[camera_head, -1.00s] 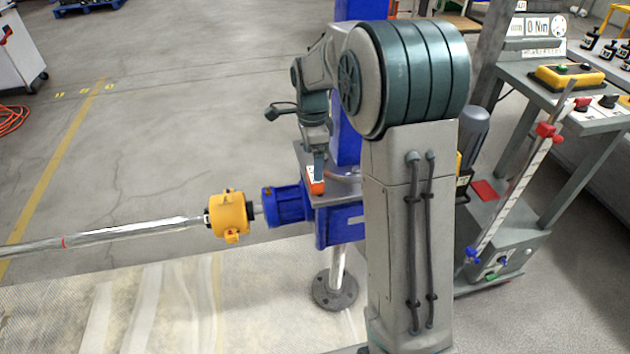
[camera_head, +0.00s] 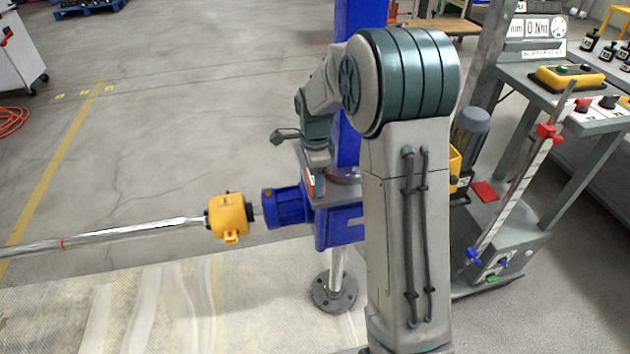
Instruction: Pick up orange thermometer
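The orange thermometer (camera_head: 310,183) appears as a small orange and white piece on the grey top plate of the blue screw jack. Most of it is hidden by my gripper. My gripper (camera_head: 318,190) points straight down over the plate, right at the thermometer. The fingers are small and seen edge-on, so whether they are open or touch it cannot be told. My own arm and upright column cover the right part of the jack.
The screw jack (camera_head: 340,226) has a tall blue column (camera_head: 348,100) close behind my gripper. A blue motor (camera_head: 284,206), a yellow coupling (camera_head: 229,216) and a long shaft (camera_head: 120,232) extend left. A grey test stand (camera_head: 520,210) is at right.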

